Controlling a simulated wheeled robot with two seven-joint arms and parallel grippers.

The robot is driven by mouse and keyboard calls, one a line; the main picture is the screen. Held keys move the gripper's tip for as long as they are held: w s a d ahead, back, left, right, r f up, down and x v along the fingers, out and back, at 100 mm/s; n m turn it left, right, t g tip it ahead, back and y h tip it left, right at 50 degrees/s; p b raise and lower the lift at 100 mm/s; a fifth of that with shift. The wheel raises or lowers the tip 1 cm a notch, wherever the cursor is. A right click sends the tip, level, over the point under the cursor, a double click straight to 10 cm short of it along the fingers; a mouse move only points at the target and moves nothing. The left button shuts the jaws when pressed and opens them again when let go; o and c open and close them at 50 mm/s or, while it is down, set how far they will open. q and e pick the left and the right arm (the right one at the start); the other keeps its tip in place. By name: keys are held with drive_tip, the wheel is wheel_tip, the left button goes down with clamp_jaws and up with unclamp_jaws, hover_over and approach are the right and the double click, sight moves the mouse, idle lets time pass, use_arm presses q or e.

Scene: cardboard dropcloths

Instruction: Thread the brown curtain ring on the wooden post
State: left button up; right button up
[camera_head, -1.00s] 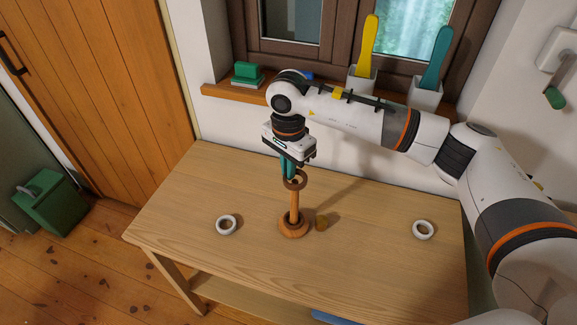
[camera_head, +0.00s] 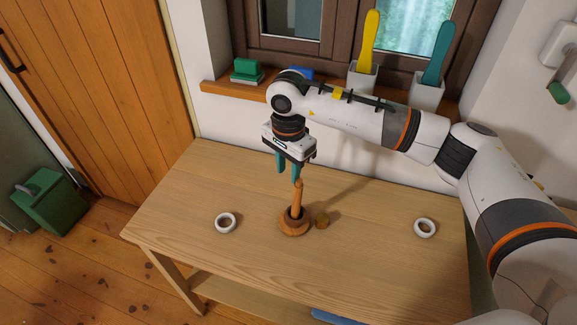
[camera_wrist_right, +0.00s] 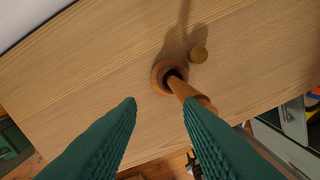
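The wooden post (camera_head: 297,196) stands upright on its round wooden base (camera_head: 293,230) in the middle of the table. The brown curtain ring (camera_head: 301,215) lies low around the post, on the base, darker than the wood. In the right wrist view the ring (camera_wrist_right: 160,76) shows around the foot of the post (camera_wrist_right: 185,88). My right gripper (camera_head: 288,177) is open and empty, its teal fingers just above and behind the post's top. In the wrist view its right finger hides part of the post. My left gripper is in no view.
A small brown knob (camera_head: 321,222) stands just right of the base. White rings lie on the table at left (camera_head: 226,223) and right (camera_head: 424,228). The windowsill (camera_head: 215,89) behind holds a green block and two pots with tall paddles.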

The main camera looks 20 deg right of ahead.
wheel_tip(320, 180, up, 12)
drive_tip(key=b, duration=0.1)
drive_tip(key=shift+b, duration=0.35)
idle(0.6)
